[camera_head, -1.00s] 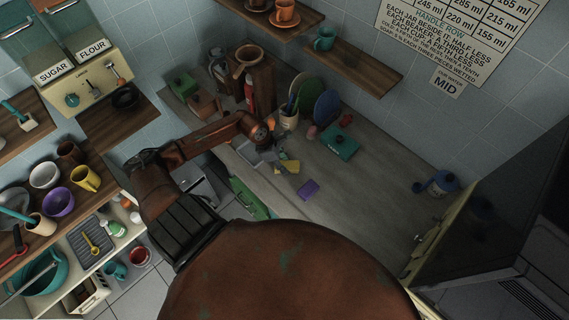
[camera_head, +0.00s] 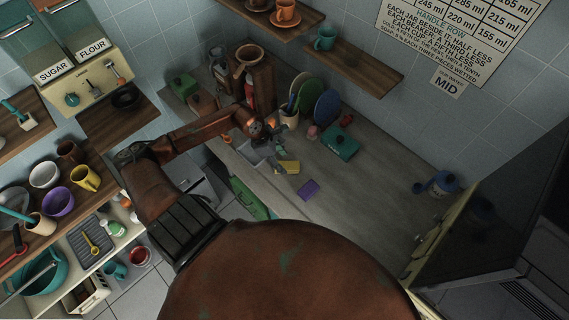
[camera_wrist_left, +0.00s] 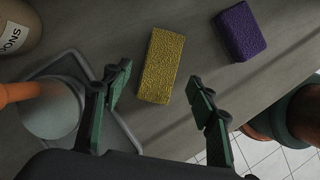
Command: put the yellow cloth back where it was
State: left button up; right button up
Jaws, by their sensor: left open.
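The yellow cloth (camera_head: 289,167) is a thick, rough-textured block on the grey counter, near its front edge. In the left wrist view the yellow cloth (camera_wrist_left: 161,62) lies flat, just beyond and between my fingertips. My left gripper (camera_head: 276,153) is over the counter beside the cloth. In the left wrist view the left gripper (camera_wrist_left: 158,92) has its two green fingers apart, with nothing held between them. A similar purple block (camera_head: 308,189) lies to the right of the cloth; it also shows in the left wrist view (camera_wrist_left: 240,31). My right gripper is not in view.
A teal box (camera_head: 340,142), a utensil crock (camera_head: 289,117) and upright plates (camera_head: 326,107) stand behind. A blue-lidded jar (camera_head: 444,184) is far right. The counter between is clear.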

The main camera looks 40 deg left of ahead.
pick_arm(q)
jog(key=v, duration=0.8)
jog(key=shift+r, duration=0.3)
